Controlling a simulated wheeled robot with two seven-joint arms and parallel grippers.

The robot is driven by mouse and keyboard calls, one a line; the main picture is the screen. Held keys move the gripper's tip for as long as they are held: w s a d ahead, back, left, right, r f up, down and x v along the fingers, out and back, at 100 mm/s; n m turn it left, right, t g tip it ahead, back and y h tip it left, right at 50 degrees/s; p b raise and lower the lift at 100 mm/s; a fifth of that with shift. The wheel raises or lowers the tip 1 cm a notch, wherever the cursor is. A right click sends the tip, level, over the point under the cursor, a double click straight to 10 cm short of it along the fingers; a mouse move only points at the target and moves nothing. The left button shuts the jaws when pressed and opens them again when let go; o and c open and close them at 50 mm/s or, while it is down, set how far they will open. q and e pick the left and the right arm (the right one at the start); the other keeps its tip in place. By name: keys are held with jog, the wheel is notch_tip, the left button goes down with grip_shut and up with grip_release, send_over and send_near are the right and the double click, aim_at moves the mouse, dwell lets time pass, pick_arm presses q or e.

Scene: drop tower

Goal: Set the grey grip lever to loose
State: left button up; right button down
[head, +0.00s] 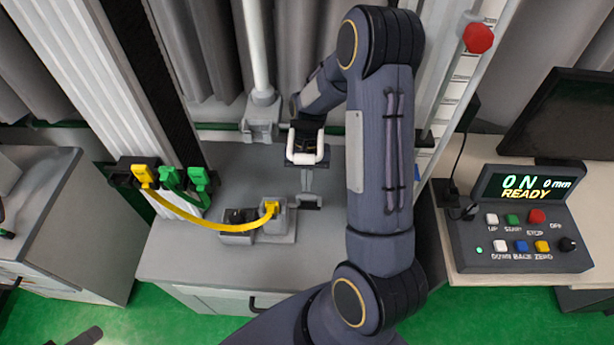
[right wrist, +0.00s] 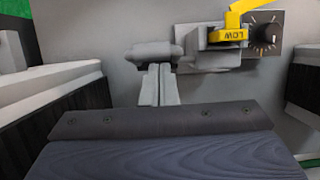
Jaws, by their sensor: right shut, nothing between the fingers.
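My right gripper (head: 306,152) is shut and empty, above the back right of the grey bench. The left gripper is not in view.
A white rod (head: 256,50) hangs behind. A control box (head: 515,235) stands right, its display reading READY.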

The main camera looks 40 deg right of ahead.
jog(key=w+d+r+b, duration=0.3)
jog(key=w+d, duration=0.5)
jog(key=w, duration=0.2)
jog(key=shift+d, duration=0.2)
dwell(0.3)
